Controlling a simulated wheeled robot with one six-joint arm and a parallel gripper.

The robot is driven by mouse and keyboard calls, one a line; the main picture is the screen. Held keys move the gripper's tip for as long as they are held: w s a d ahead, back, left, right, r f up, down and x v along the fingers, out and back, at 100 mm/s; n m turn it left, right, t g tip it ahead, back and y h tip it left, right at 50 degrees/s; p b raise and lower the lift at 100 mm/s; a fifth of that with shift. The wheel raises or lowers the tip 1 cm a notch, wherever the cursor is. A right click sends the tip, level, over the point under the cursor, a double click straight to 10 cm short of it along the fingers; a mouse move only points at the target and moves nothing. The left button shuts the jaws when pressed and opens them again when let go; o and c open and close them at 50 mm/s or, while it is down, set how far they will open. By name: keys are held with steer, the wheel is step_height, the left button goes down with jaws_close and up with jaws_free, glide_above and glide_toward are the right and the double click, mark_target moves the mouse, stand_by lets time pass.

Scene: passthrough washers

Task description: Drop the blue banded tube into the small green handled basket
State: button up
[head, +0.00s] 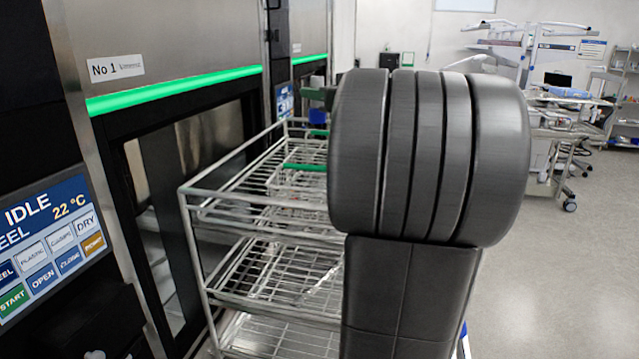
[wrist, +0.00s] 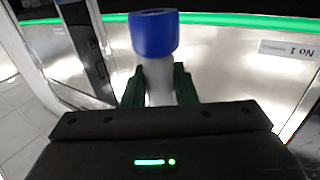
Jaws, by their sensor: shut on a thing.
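The blue banded tube (wrist: 155,34) is upright in the wrist view, with a wide blue band at its upper end and a pale grey body below. My gripper (wrist: 159,84) has dark green fingers shut on the pale body, one on each side. In the head view a wire basket with a green handle (head: 304,167) sits on the top shelf of the rack, left of my arm. A second green bar shows behind it. My arm hides part of the basket, and I cannot tell its full size.
A wire rack cart (head: 262,240) with several shelves stands against the washer marked No 1 (head: 170,70). The washer's control panel (head: 50,245) is at the left. My dark arm blocks the middle of the head view. Open floor (head: 560,270) lies to the right.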

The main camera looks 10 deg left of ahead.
mark_target(317, 109)
steer(key=shift+f, duration=1.5)
steer(key=shift+a, duration=0.1)
steer(key=o, duration=1.1)
steer(key=shift+c, duration=0.2)
steer(key=b+v, duration=0.2)
steer(key=v, duration=1.2)
steer(key=shift+b, duration=0.4)
steer(key=shift+w, duration=0.15)
